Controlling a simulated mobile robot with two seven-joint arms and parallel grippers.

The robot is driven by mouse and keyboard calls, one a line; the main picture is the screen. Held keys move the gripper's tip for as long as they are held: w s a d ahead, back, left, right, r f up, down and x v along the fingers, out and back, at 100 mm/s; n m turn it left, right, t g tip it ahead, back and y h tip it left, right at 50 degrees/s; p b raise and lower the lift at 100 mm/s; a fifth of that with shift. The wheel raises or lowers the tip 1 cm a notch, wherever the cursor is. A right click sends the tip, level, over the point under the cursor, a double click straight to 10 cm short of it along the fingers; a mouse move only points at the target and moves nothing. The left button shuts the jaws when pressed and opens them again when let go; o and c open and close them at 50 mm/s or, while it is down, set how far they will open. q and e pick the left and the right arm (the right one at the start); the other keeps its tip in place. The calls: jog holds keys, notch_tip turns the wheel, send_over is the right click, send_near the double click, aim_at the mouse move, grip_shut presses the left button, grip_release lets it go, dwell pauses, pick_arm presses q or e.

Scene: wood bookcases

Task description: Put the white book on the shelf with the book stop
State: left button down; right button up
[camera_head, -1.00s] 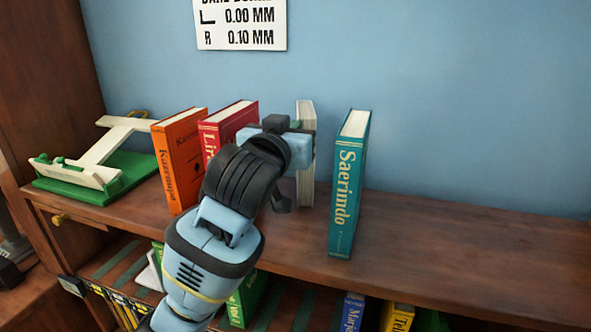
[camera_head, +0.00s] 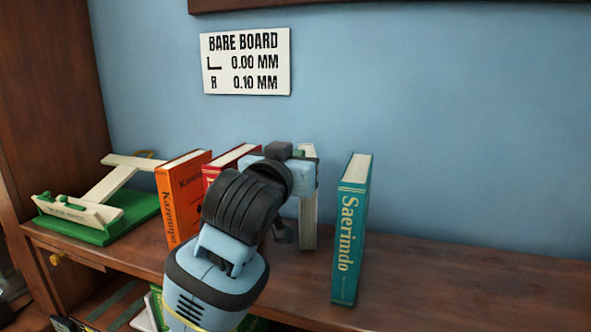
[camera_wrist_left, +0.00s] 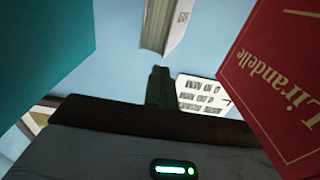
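The white book (camera_head: 309,215), pale and thin, stands upright on the wooden shelf (camera_head: 440,270) between the red book (camera_head: 226,160) and the teal book "Saerindo" (camera_head: 352,230). My left gripper (camera_head: 296,170) is at the upper part of the white book and covers some of it. In the left wrist view the white book (camera_wrist_left: 165,25) is at the top centre, just beyond a dark finger (camera_wrist_left: 160,88). Only that narrow finger shape shows, so its opening cannot be told. I cannot make out a book stop for certain. My right gripper is not in view.
An orange book (camera_head: 183,200) stands left of the red one. A green-based stand with white arms (camera_head: 95,215) is at the shelf's left end. A "BARE BOARD" sign (camera_head: 246,62) hangs on the blue wall. The shelf right of the teal book is clear.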

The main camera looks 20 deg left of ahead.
pick_arm(q)
jog(key=s+d+r, duration=0.1)
jog(key=s+d, duration=0.1)
jog(key=s, duration=0.5)
jog(key=s+d+r, duration=0.1)
jog(key=s+d, duration=0.2)
jog(key=s, duration=0.5)
jog(key=c, duration=2.2)
grip_release()
jog(key=shift+c, duration=2.2)
grip_release()
jog(key=shift+s+r, duration=0.1)
